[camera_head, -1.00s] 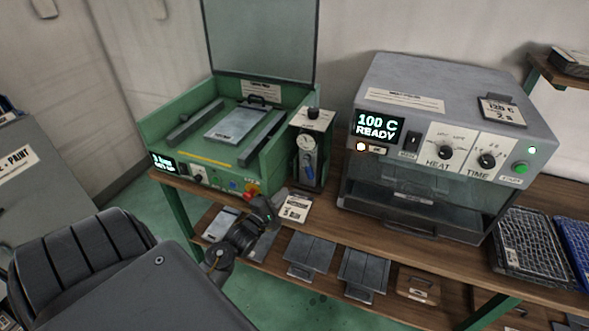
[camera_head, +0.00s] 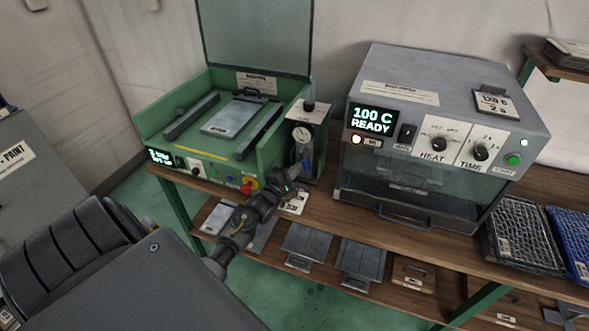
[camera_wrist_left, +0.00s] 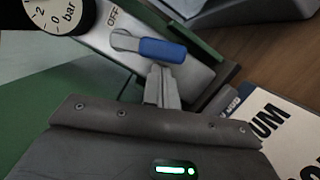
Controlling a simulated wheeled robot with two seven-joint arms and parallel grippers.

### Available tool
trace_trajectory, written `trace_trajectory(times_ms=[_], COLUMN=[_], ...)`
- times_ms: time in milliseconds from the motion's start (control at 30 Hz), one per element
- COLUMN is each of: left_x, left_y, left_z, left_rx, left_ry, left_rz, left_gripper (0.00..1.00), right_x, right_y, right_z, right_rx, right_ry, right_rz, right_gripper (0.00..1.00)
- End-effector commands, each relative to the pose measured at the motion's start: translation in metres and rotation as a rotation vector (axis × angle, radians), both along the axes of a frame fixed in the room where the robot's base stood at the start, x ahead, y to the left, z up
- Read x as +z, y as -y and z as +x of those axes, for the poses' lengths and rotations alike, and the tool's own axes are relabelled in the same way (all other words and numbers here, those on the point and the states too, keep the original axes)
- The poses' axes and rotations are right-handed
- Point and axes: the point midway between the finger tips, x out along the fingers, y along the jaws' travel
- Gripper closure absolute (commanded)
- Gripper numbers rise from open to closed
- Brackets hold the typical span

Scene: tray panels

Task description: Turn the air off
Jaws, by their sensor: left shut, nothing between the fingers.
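The air unit (camera_head: 308,116) is a narrow grey panel with a round gauge (camera_head: 302,134) at the right end of the green machine. In the left wrist view the gauge (camera_wrist_left: 55,12) is cut off at the top left. A valve lever with a blue handle (camera_wrist_left: 163,50) points to the right from its pivot. The word OFF is printed above the pivot. My left gripper (camera_wrist_left: 160,82) is shut and empty, its fingertips just below the blue handle; I cannot tell whether they touch. In the head view the left gripper (camera_head: 294,180) is in front of the panel's lower part.
The green machine (camera_head: 226,158) with a red knob (camera_head: 247,186) stands left of the panel. A grey oven (camera_head: 440,120) reading 100 C READY stands to its right. Grey plates (camera_head: 308,247) lie on the lower shelf. Wire trays (camera_head: 518,240) are at the right.

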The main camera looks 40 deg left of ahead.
Motion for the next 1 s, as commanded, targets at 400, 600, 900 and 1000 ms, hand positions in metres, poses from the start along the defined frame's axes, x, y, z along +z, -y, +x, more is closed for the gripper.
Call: trace_trajectory(times_ms=[400, 600, 900, 1000], left_x=[0.000, 0.000, -0.001, -0.001], left_y=[0.003, 0.005, 0.008, 0.011], left_z=[0.001, 0.002, 0.003, 0.004], left_rx=[0.001, -0.001, 0.001, -0.001], left_ry=[0.018, 0.027, 0.045, 0.056], left_rz=[-0.051, -0.078, -0.132, -0.162], left_gripper=[1.00, 1.00, 1.00, 1.00], right_x=[0.002, 0.002, 0.004, 0.005], right_y=[0.000, 0.000, 0.000, 0.000], right_z=[0.002, 0.002, 0.003, 0.003], right_rx=[0.000, 0.000, 0.000, 0.000], right_ry=[0.001, 0.002, 0.003, 0.003], right_rz=[0.000, 0.000, 0.001, 0.001], right_gripper=[0.64, 0.64, 0.64, 0.64])
